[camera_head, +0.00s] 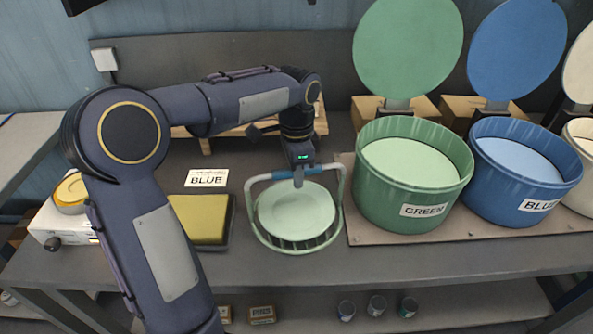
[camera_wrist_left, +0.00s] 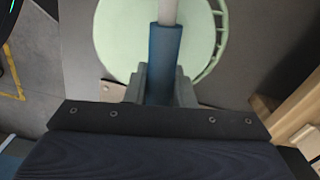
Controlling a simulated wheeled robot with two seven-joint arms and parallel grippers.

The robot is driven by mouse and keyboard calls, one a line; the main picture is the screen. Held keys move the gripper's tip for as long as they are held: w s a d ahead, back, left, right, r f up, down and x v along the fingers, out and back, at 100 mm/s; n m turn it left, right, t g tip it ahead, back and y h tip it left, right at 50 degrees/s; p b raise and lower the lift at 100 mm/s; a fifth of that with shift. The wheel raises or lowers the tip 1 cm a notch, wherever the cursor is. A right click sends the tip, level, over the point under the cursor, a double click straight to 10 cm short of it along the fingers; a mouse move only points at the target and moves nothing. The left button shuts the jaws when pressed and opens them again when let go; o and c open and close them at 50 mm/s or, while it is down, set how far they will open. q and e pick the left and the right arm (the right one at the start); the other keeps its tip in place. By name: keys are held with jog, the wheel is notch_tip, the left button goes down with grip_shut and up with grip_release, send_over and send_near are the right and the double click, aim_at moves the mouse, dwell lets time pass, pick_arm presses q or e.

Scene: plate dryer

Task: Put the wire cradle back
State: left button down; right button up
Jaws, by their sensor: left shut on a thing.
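The wire cradle (camera_head: 341,200) is a pale green wire basket with an arched handle and a blue grip (camera_head: 319,170). A pale green round plate or disc (camera_head: 297,212) lies in it. My left gripper (camera_head: 298,176) is shut on the blue grip from above. In the left wrist view the blue grip (camera_wrist_left: 164,62) runs between the fingers, with the pale disc (camera_wrist_left: 118,42) and the cradle's wires (camera_wrist_left: 222,45) beyond. The cradle looks upright, left of the green tub; I cannot tell whether its base touches the bench. My right gripper is not in view.
A green tub (camera_head: 375,205) labelled GREEN and a blue tub (camera_head: 500,190) labelled BLUE stand at right, lids (camera_head: 408,45) raised. A dark tray with a yellow pad (camera_head: 200,218) and a BLUE card (camera_head: 207,178) lie at left. The bench front (camera_head: 330,268) is clear.

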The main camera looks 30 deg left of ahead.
pick_arm(q)
jog(key=c, duration=1.1)
grip_release()
jog(key=shift+c, duration=0.2)
jog(key=shift+f, duration=0.1)
notch_tip(320, 180, up, 7)
jog(key=shift+f+p, duration=0.1)
jog(key=shift+p, duration=0.25)
jog(key=shift+r, duration=0.6)
jog(key=shift+s, duration=0.1)
jog(key=s+d+f+n+t+h, duration=0.1)
jog(key=s+d+f+n+t, duration=0.1)
jog(key=s, duration=0.5)
jog(key=s+d+f+n+t+h, duration=0.1)
jog(key=s+d+f+n+t, duration=0.1)
jog(key=s+n, duration=0.3)
jog(key=s+d+f+n+t+h, duration=0.1)
jog(key=s+d+f+n, duration=0.2)
jog(key=s, duration=0.7)
jog(key=shift+d+f+n+t+h+p, duration=0.2)
jog(key=shift+f+n+t+h+p, duration=0.1)
jog(key=shift+f+n+t, duration=0.15)
